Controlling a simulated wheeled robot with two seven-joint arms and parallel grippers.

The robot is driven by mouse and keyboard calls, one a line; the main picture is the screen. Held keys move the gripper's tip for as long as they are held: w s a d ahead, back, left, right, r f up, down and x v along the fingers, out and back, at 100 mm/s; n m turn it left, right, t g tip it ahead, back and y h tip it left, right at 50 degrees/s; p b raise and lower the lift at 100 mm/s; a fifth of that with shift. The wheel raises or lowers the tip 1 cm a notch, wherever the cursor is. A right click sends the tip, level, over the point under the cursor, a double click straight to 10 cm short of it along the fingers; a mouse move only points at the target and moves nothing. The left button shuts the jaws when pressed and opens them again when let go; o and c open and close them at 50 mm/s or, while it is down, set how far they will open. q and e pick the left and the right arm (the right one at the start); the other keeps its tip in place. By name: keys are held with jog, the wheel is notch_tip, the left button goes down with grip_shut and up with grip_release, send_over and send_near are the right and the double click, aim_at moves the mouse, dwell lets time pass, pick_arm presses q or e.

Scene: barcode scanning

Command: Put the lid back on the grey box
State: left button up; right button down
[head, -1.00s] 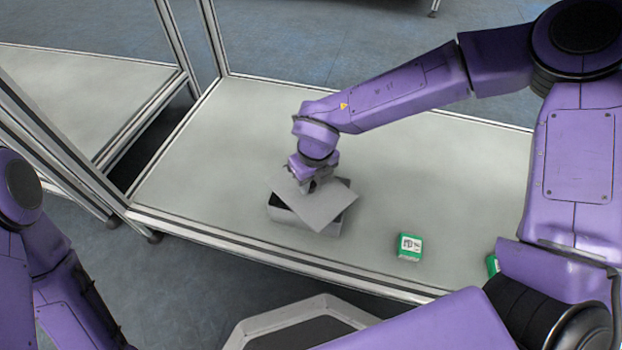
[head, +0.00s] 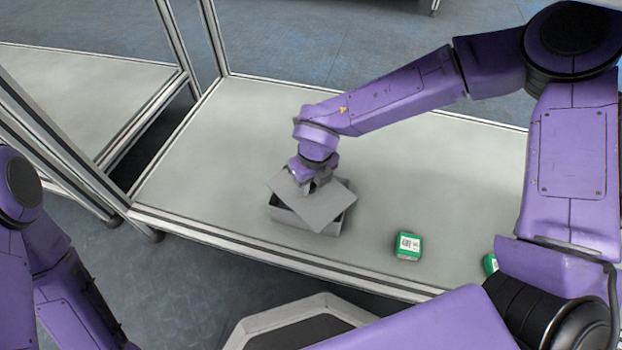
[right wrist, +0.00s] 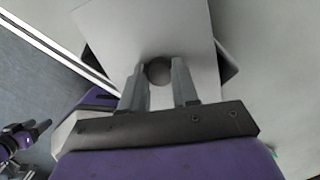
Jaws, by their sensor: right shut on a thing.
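The grey box (head: 289,222) stands on the table near its front edge. Its grey lid (head: 326,208) is over the box, turned at an angle to it, so corners of the box show past the lid's edges. My right gripper (head: 314,187) is shut on the lid's round knob, which shows in the right wrist view (right wrist: 159,70) between the two fingers. The lid (right wrist: 150,30) fills the top middle of that view. I cannot tell whether the lid touches the box rim.
A green and white carton (head: 408,246) stands on the table right of the box. A second green carton (head: 490,264) is partly hidden by my right arm. The table (head: 215,150) is clear left of and behind the box. Metal frame posts rise at the left.

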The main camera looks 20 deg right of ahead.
jog(key=shift+p, duration=0.4)
dwell(0.5)
dwell(0.3)
jog(key=shift+c, duration=1.4)
grip_release()
notch_tip(320, 180, up, 7)
jog(key=p, duration=0.8)
